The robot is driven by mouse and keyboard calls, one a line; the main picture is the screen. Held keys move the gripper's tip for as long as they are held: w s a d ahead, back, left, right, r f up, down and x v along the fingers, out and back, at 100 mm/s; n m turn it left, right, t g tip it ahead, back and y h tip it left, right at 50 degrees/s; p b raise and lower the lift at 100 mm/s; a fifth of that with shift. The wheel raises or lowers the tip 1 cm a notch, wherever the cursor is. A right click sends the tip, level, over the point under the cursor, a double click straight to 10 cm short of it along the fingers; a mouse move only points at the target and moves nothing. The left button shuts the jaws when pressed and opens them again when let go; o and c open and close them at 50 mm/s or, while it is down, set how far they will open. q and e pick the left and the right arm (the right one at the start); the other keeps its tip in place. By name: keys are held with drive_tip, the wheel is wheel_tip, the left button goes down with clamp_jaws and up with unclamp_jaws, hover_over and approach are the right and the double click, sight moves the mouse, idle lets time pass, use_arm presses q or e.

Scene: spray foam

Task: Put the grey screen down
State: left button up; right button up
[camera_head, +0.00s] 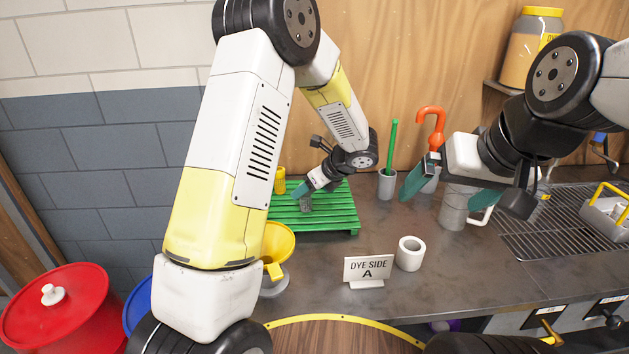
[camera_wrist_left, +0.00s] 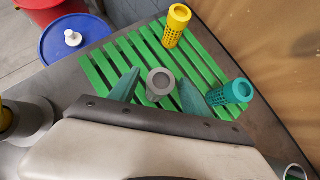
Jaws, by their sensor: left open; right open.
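The grey screen (camera_head: 306,203) stands upright on the green slatted rack (camera_head: 335,222) at the back left of the counter. In the left wrist view the grey screen (camera_wrist_left: 160,80) shows from above, between the teal fingers of my open left gripper (camera_wrist_left: 158,92). In the head view the left gripper (camera_head: 312,191) is at the rack and partly covers the screen. A yellow screen (camera_wrist_left: 176,24) and a teal screen (camera_wrist_left: 234,92) also stand on the rack (camera_wrist_left: 112,52).
A yellow funnel (camera_head: 277,243), a "DYE SIDE A" sign (camera_head: 367,268) and a white cup-like ring (camera_head: 410,254) stand nearer the front. A cup (camera_head: 387,186) holds a green stick. A metal grate (camera_head: 535,240) and a caddy (camera_head: 608,217) are at the right.

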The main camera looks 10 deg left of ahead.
use_arm(q)
drive_tip(key=v, duration=1.1)
drive_tip(key=s+a+r+n+h, duration=0.2)
drive_tip(key=s+r+n+h, duration=0.1)
drive_tip(key=s+n, duration=0.5)
drive_tip(key=s+a+r+n+t+h, duration=0.1)
drive_tip(key=s+a+r+n+h, duration=0.2)
drive_tip(key=s+r+n, duration=0.2)
drive_tip(key=s+a+r+n+h, duration=0.3)
drive_tip(key=s+r+n, duration=0.1)
drive_tip(key=s+n, duration=0.7)
drive_tip(key=shift+s, duration=0.45)
drive_tip(key=shift+a+r, duration=0.1)
drive_tip(key=shift+a, duration=0.05)
